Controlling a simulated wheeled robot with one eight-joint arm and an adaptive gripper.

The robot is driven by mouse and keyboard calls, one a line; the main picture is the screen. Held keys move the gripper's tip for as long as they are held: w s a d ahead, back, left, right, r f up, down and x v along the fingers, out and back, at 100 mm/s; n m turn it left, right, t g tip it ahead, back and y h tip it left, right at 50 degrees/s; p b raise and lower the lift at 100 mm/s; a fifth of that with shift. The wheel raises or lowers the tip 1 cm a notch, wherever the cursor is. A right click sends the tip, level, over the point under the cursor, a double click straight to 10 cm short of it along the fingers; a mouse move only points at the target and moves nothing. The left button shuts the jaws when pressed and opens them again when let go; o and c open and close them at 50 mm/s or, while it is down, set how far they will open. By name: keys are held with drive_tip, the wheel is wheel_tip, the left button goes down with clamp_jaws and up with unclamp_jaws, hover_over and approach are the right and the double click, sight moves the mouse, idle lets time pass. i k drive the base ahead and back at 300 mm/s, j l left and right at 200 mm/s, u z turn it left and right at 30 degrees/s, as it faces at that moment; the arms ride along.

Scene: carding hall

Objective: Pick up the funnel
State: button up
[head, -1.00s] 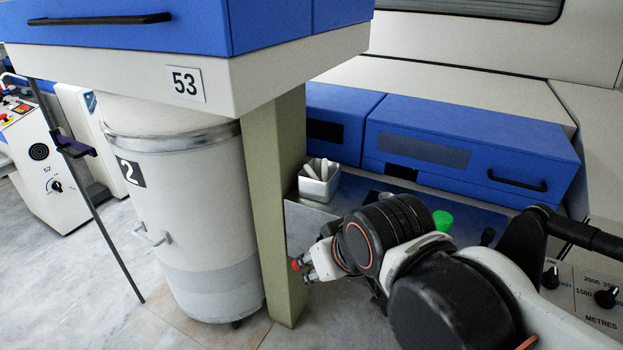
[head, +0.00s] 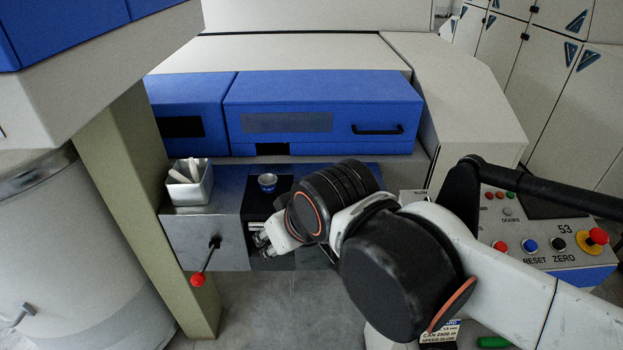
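A small grey-blue metal cup (head: 267,182), which looks like the funnel, sits on the dark panel of the machine ledge, right of the metal box. It is small in the head view, so its lower shape is unclear. My gripper (head: 263,246) is in front of and below it, at the ledge's front face, apart from the cup. Its two fingers point left with a small gap between them, and nothing shows in them. My arm covers the right part of the ledge.
A metal box (head: 189,188) holding pale cylinders stands on the ledge's left. A red-knobbed lever (head: 206,262) sticks out of the front face. A green post (head: 140,200) stands left; a control panel (head: 550,245) lies right. Blue covers (head: 320,112) rise behind.

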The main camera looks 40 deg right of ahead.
sight(267, 182)
drive_tip(key=z, duration=0.4)
drive_tip(key=j+z, duration=0.1)
drive_tip(key=j, duration=0.55)
drive_tip(key=i+j, duration=0.1)
drive_tip(key=j, duration=0.55)
drive_tip(key=i+z, duration=0.05)
